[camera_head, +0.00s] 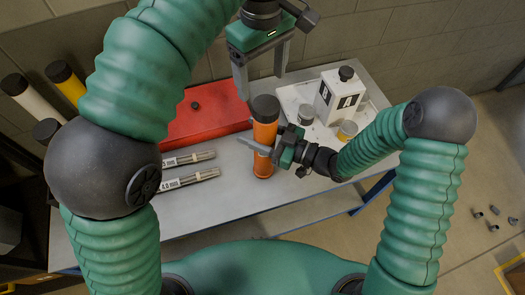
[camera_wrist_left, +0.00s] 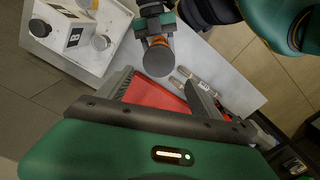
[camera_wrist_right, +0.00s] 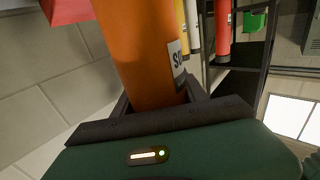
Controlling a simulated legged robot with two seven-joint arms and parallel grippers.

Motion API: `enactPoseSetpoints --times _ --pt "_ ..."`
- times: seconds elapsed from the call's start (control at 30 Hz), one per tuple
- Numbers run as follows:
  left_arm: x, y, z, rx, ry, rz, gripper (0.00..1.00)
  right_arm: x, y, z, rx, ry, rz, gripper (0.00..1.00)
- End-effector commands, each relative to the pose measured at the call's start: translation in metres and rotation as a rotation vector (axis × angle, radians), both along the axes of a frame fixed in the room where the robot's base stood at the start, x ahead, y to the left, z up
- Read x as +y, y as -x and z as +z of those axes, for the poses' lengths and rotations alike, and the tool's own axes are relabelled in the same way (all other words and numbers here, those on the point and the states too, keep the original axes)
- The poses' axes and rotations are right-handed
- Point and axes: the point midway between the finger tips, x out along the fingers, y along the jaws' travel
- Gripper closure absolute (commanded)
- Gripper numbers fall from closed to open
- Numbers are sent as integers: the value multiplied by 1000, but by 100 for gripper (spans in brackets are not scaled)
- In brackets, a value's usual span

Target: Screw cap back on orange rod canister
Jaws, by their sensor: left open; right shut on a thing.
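The orange rod canister (camera_head: 264,135) stands upright near the middle of the table in the head view. A dark cap (camera_head: 265,106) sits on its top; I cannot tell whether it is screwed tight. The cap also shows from above in the left wrist view (camera_wrist_left: 159,60). My right gripper (camera_head: 262,148) is shut around the canister's body from the right. The orange body (camera_wrist_right: 140,50) fills the space between its fingers in the right wrist view, with part of a white label. My left gripper (camera_head: 262,80) is open and empty above the cap, fingers pointing down.
A red case (camera_head: 205,120) lies left of the canister. Rod bundles (camera_head: 190,178) lie in front of it. A white tray (camera_head: 290,97) at right holds a white square bottle (camera_head: 338,95) and small jars. A cinderblock wall is behind the table. The table's front is mostly clear.

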Motion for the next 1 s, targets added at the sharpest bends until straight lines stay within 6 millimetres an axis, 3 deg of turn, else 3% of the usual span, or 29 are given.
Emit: enactPoseSetpoints --times 0.13,0.23,0.5,0.7,1.0 --pt "-2 0 0 1 -2 65 25 0 1 0 1 -3 2 100" --pt "-3 1 0 -1 -3 240 25 -1 1 0 1 -3 2 100" --pt "-9 4 0 -11 -10 1037 25 -1 1 0 1 -2 1 100" --pt "-12 5 0 -20 -9 1459 25 -1 0 0 2 -1 0 100" --pt "-13 5 0 -22 -8 1573 25 -1 0 0 2 -1 0 100"
